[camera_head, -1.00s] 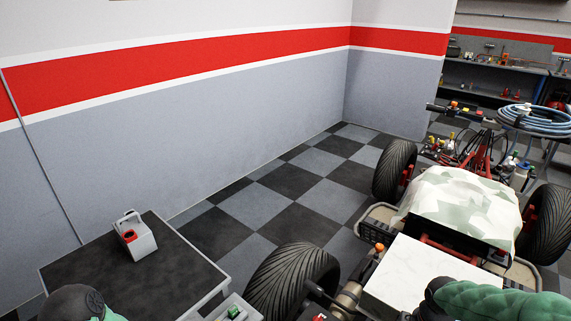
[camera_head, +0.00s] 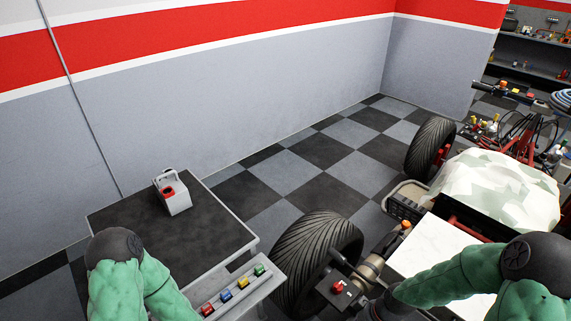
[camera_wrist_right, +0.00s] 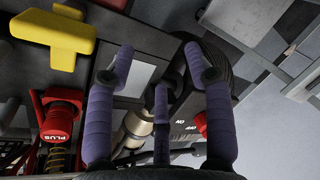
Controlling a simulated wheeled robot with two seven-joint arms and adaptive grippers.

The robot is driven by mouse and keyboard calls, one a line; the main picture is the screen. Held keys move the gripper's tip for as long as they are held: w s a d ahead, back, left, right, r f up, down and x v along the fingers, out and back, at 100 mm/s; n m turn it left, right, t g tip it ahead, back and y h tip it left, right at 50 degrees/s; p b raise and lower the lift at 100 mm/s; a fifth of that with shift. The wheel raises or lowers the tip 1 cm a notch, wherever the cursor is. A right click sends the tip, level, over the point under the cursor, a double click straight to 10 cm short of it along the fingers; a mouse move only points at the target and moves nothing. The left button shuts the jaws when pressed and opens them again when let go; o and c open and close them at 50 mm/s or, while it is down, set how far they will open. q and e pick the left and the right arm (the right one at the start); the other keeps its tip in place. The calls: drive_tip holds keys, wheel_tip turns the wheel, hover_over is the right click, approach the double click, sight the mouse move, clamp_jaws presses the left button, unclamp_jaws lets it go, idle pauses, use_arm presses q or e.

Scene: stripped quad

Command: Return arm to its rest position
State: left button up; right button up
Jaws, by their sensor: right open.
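My right gripper (camera_wrist_right: 161,76) shows in the right wrist view with its purple padded fingers spread apart. It is open and nothing is between the fingers. Beyond it are parts of the stripped quad. In the head view my right arm (camera_head: 450,278), in a green sleeve, reaches in from the right over the quad's front, its wrist low near the white panel. My left arm (camera_head: 150,285) is bent at the lower left, and its gripper is out of the picture.
The quad's near tyre (camera_head: 312,255) stands between my arms, beside a white panel (camera_head: 430,250). A dark-topped cart (camera_head: 215,225) at the left carries a grey-and-red container (camera_head: 175,196). A tray with coloured buttons (camera_head: 240,285) adjoins it. Checkered floor (camera_head: 320,150) lies clear towards the wall.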

drive_tip(key=s+a+f+m+p, duration=0.1)
drive_tip(key=s+a+f+m, duration=0.3)
drive_tip(key=a+f, duration=0.5)
drive_tip(key=shift+s+a+f+m+y+p, duration=0.35)
drive_tip(key=shift+s+a, duration=0.95)
drive_tip(key=shift+a, duration=0.65)
drive_tip(key=shift+r, duration=0.1)
